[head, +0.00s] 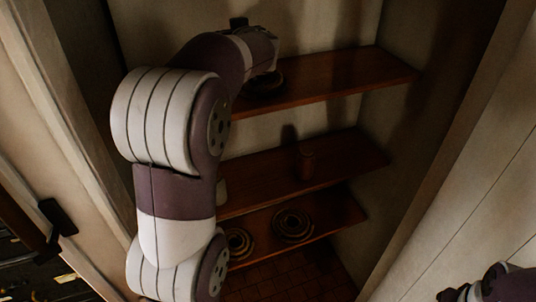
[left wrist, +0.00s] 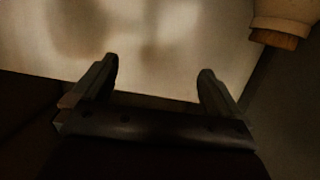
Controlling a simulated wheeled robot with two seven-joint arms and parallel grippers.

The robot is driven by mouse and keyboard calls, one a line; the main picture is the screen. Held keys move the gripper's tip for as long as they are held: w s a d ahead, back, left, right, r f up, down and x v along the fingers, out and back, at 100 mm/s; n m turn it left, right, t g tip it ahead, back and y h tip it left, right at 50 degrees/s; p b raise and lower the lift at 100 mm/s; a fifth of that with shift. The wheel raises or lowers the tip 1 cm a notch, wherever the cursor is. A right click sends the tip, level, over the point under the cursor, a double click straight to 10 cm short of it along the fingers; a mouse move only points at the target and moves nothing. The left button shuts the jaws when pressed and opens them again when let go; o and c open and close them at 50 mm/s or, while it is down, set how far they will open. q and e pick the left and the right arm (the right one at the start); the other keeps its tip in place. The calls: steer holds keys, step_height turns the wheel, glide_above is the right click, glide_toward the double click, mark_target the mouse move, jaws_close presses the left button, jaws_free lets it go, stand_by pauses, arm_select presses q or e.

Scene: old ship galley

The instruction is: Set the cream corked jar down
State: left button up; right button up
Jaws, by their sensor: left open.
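A cream jar (left wrist: 285,10) with a brown cork (left wrist: 275,39) shows at the upper right corner of the left wrist view, cut off by the frame, cork end down in the picture. My left gripper (left wrist: 158,82) is open, its two fingers spread with nothing between them; the jar is apart from them. In the head view my left arm reaches up to the top shelf (head: 340,78), and the fingers are hard to make out there. A pale object (head: 221,191) on the middle shelf is mostly hidden behind the arm; I cannot tell whether it is the jar.
A dark round coil (head: 265,86) lies on the top shelf below my left wrist. A brown jar (head: 305,163) stands on the middle shelf (head: 350,160). Coiled round things (head: 293,225) lie on the bottom shelf. The right parts of the top and middle shelves are clear.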

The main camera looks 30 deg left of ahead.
arm_select(q)
steer(key=s+d+f+m+h, duration=0.2)
steer(key=d+f+m+h, duration=0.15)
steer(key=d+f, duration=0.35)
steer(key=s+d+f+m+g+h, duration=0.1)
steer(key=s+d+f+m+h, duration=0.1)
steer(key=d+f+h, duration=0.35)
steer(key=s+d+f+m+h, duration=0.2)
steer(key=s+d+f+m, duration=0.1)
steer(key=d+f, duration=0.45)
steer(key=s+d+f+g, duration=0.1)
steer(key=s+f+g, duration=0.1)
steer(key=s, duration=0.4)
steer(key=s+d+f+g, duration=0.1)
steer(key=s+f+g, duration=0.2)
steer(key=s+f, duration=0.2)
steer(key=s+d+f+m+g, duration=0.1)
steer(key=s+d+f+g, duration=0.1)
steer(key=s, duration=0.6)
steer(key=shift+s+f+g, duration=0.4)
steer(key=shift+f+g, duration=0.3)
steer(key=shift+f, duration=0.25)
steer(key=shift+w, duration=0.1)
